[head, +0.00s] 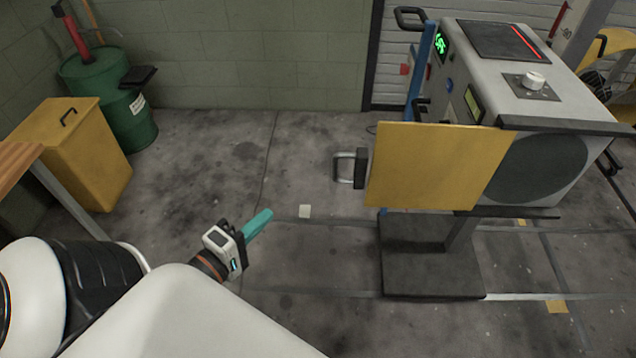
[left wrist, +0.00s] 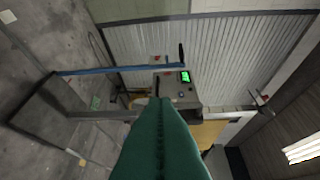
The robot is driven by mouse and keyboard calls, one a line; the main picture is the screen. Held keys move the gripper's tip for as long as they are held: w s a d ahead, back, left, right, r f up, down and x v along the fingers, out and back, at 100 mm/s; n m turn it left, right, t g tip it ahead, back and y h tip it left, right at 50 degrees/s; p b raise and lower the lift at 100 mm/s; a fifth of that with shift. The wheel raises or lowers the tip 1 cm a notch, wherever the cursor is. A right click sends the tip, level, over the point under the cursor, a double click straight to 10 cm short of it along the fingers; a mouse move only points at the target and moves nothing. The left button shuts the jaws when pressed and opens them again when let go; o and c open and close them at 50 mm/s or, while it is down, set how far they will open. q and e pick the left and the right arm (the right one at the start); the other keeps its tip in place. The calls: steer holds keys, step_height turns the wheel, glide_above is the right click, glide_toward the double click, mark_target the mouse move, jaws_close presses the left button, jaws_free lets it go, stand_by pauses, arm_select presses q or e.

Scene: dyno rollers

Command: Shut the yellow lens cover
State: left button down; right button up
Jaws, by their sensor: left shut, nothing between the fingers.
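The yellow lens cover (head: 435,166) is a flat square panel on the front of the grey machine (head: 535,80). It stands open, swung out toward the left, so the dark round lens (head: 546,168) shows to its right. A grey handle (head: 348,168) sticks out at the cover's left edge. My left gripper (head: 266,216) has teal fingers, shut and empty, to the left of and lower than the handle in the head view, clear of it. In the left wrist view the fingers (left wrist: 160,140) partly hide the machine; a piece of the yellow cover (left wrist: 208,132) shows beside them.
The machine stands on a dark base plate (head: 430,275) with a blue post (head: 421,70) at its left side. A yellow bin (head: 75,150) and a green drum (head: 115,105) stand at the left. The floor between them and the machine is clear.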

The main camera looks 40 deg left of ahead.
arm_select(q)
steer(key=w+d+r+p, duration=0.1)
steer(key=w+d, duration=0.1)
steer(key=w, duration=0.4)
steer(key=w+d+r+p, duration=0.2)
steer(key=w, duration=0.4)
steer(key=shift+w+n+t, duration=0.25)
steer(key=shift+n+t, duration=0.05)
steer(key=shift+t, duration=0.1)
steer(key=shift+r, duration=0.1)
